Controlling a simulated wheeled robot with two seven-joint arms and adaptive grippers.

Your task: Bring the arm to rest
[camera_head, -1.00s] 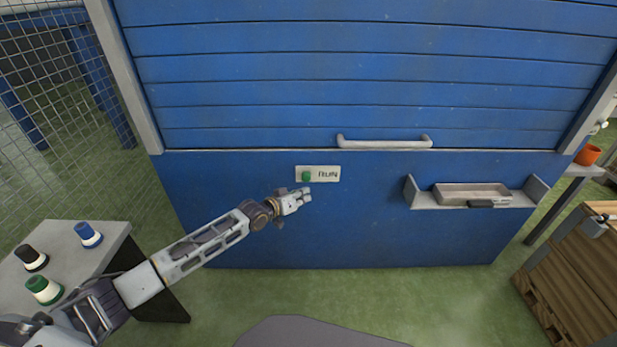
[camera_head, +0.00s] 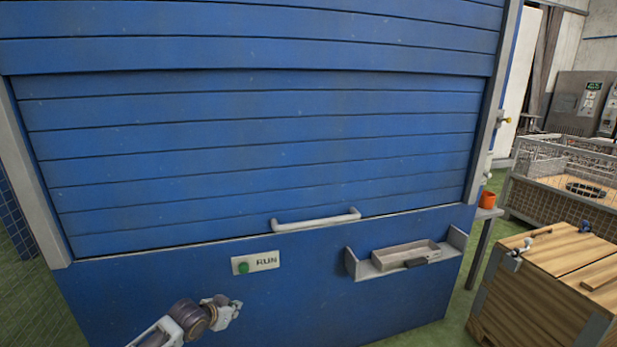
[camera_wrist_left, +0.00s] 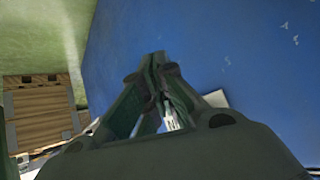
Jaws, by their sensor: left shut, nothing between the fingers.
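My left gripper (camera_head: 232,303) is in the lower middle of the head view, in front of the blue panel (camera_head: 330,312). It is below and slightly left of the green button (camera_head: 243,267) on the white RUN plate (camera_head: 265,262), and apart from them. The left wrist view shows its fingers (camera_wrist_left: 158,62) closed together with nothing held. The blue panel fills the right of that view. My right gripper is not in view.
A blue slatted shutter (camera_head: 250,150) with a white handle (camera_head: 316,219) stands above the panel. A shelf holds a grey tray (camera_head: 404,254) at the right. A wooden crate (camera_head: 540,290) stands on the green floor. An orange pot (camera_head: 487,199) sits on a side table.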

